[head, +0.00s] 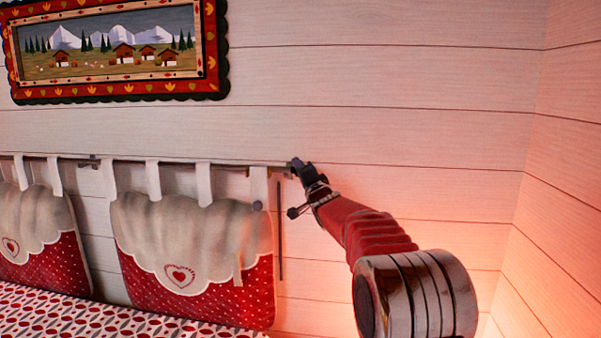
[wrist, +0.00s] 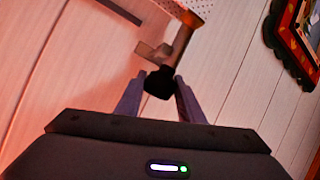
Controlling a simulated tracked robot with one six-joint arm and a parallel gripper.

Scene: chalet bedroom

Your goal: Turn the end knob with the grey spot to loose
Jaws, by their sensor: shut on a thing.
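The end knob (wrist: 159,82) is a black, rounded piece at the end of the wall rail in the wrist view. My gripper (wrist: 158,92) has its two grey fingers on either side of the knob and is shut on it. In the head view my gripper (head: 298,167) is at the right end of the thin rail (head: 230,163). The knob cannot be made out clearly there. I cannot see a grey spot on the knob in either view, so its turned position cannot be told. In the wrist view a brownish rail end (wrist: 186,30) and bracket continue beyond the knob.
Red and cream cushions (head: 195,238) hang by white loops from the rail, left of my gripper. A thin dark vertical strip (head: 280,240) is on the wall just below. A framed picture (head: 112,97) hangs above left. The wall to the right is bare.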

